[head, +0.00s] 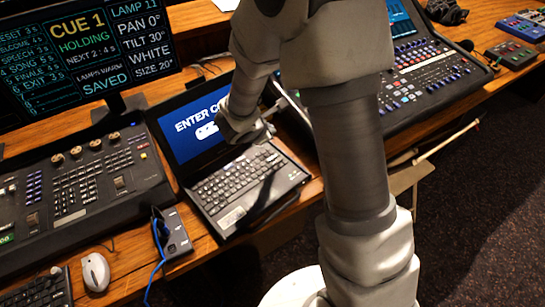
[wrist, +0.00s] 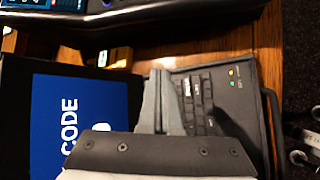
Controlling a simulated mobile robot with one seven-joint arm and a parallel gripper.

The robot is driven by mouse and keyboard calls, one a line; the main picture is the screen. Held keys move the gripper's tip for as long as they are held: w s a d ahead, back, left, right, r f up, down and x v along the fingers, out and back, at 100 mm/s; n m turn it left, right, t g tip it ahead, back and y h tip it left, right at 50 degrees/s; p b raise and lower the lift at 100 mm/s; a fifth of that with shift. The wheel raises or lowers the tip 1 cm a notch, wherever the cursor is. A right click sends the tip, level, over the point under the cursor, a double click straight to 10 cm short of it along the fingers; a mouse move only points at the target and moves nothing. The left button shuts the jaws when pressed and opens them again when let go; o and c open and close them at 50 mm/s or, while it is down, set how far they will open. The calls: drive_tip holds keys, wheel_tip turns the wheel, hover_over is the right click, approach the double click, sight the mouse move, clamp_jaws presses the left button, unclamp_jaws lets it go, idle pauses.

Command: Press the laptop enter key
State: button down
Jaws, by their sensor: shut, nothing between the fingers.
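The laptop (head: 230,207) stands open on the wooden desk, its blue screen (head: 200,125) showing "ENTER C…" with the rest hidden behind my arm. My gripper (head: 268,131) is shut and empty, over the right side of the keyboard near the screen. In the wrist view my gripper (wrist: 160,82) points over the keys (wrist: 196,95), beside the screen with the word "CODE" (wrist: 68,115). The gripper body covers much of the keyboard there. I cannot make out which key is enter, nor whether the fingertips touch a key.
A lighting console (head: 85,180) is left of the laptop and a sound mixer (head: 430,80) is right of it. A cue monitor (head: 85,50) stands behind. A mouse (head: 95,272) and a small box (head: 175,235) with a blue cable are at the front left.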

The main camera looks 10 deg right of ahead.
drive_tip(key=b, duration=0.5)
hover_over(270, 160)
wheel_tip(270, 160, down, 7)
drive_tip(key=shift+f+b, duration=0.85)
drive_tip(key=shift+b, duration=0.25)
drive_tip(key=shift+f, duration=0.15)
idle(0.9)
drive_tip(key=shift+f+b, duration=0.3)
drive_tip(key=shift+b, duration=0.4)
drive_tip(key=shift+f+b, duration=0.3)
drive_tip(key=shift+b, duration=0.2)
drive_tip(key=shift+r, duration=0.1)
idle(0.5)
drive_tip(key=shift+r+p, duration=0.4)
drive_tip(key=shift+r, duration=0.25)
drive_tip(key=shift+r, duration=0.1)
